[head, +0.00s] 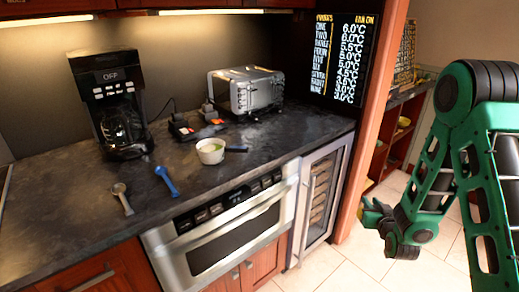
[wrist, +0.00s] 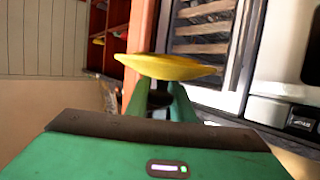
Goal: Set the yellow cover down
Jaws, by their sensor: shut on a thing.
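The yellow cover (wrist: 168,67) is a shallow, round piece seen nearly edge-on in the wrist view. My gripper (wrist: 161,92) is shut on it, with both green fingers at the cover's near side. In the head view my gripper (head: 376,214) hangs in front of the shelf opening, right of the counter and above the tiled floor. The cover cannot be made out in the head view.
The dark counter (head: 75,225) holds a coffee maker (head: 110,100), a toaster (head: 247,90), a white bowl (head: 210,150) and utensils. The microwave drawer (head: 225,225) and wine cooler (head: 322,195) are shut. Tiled floor (head: 345,265) is clear.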

